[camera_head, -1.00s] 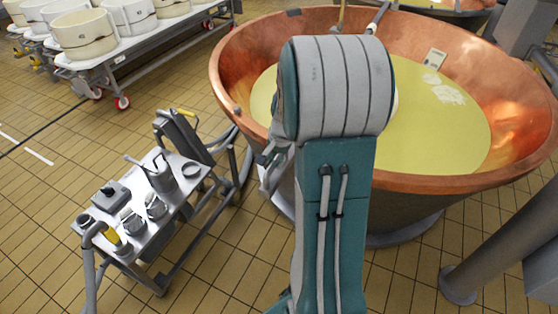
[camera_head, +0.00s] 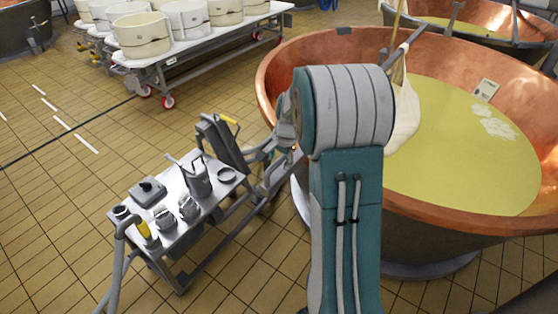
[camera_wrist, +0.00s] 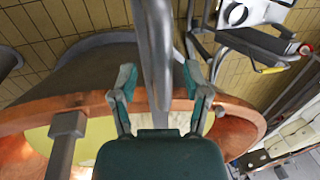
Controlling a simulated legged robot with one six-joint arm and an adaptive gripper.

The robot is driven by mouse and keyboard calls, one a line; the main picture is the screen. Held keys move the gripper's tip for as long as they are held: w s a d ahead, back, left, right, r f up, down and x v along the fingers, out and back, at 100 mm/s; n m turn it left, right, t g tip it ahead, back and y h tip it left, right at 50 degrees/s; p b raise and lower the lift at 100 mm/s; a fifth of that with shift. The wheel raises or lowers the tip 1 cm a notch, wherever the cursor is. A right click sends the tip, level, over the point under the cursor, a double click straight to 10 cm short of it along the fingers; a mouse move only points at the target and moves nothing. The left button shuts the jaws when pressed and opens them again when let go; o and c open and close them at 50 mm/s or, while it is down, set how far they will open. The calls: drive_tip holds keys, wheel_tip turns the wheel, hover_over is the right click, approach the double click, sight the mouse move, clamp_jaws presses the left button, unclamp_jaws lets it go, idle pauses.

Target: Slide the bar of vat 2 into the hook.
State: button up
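The copper vat (camera_head: 262,85) stands at the right of the head view and holds yellow liquid. A grey bar (camera_head: 408,42) reaches over its far rim, with a pale cloth (camera_head: 405,118) hanging by it. My arm covers the bar's near part. A grey bar with a square block (camera_wrist: 68,124) crosses the copper rim at left. I cannot identify the hook.
A small metal cart (camera_head: 180,222) with several tools stands left of the vat, close to my arm. A rack (camera_head: 215,38) with white moulds stands behind it. Another copper vat (camera_head: 522,22) is at the back right. The tiled floor at left is clear.

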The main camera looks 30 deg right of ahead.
drive_tip(key=shift+s, duration=0.1)
drive_tip(key=shift+d+r, duration=0.1)
drive_tip(key=shift+r, duration=0.1)
wheel_tip(320, 180, up, 11)
drive_tip(key=s, duration=0.2)
drive_tip(key=shift+d, duration=0.35)
drive_tip(key=shift+r, duration=0.1)
drive_tip(key=s+a+r+n+t, duration=0.1)
drive_tip(key=s+a+r+n, duration=0.3)
drive_tip(key=a, duration=0.3)
drive_tip(key=s+a+r+n+t, duration=0.1)
drive_tip(key=s+a+r+n, duration=0.2)
drive_tip(key=s+a, duration=0.4)
drive_tip(key=s+a+f+n+t, duration=0.1)
drive_tip(key=s+a+n, duration=0.5)
drive_tip(key=s, duration=0.6)
drive_tip(key=shift+a+f+n+t+h, duration=0.2)
drive_tip(key=shift+f+n+t+h, duration=0.15)
drive_tip(key=shift+f, duration=0.3)
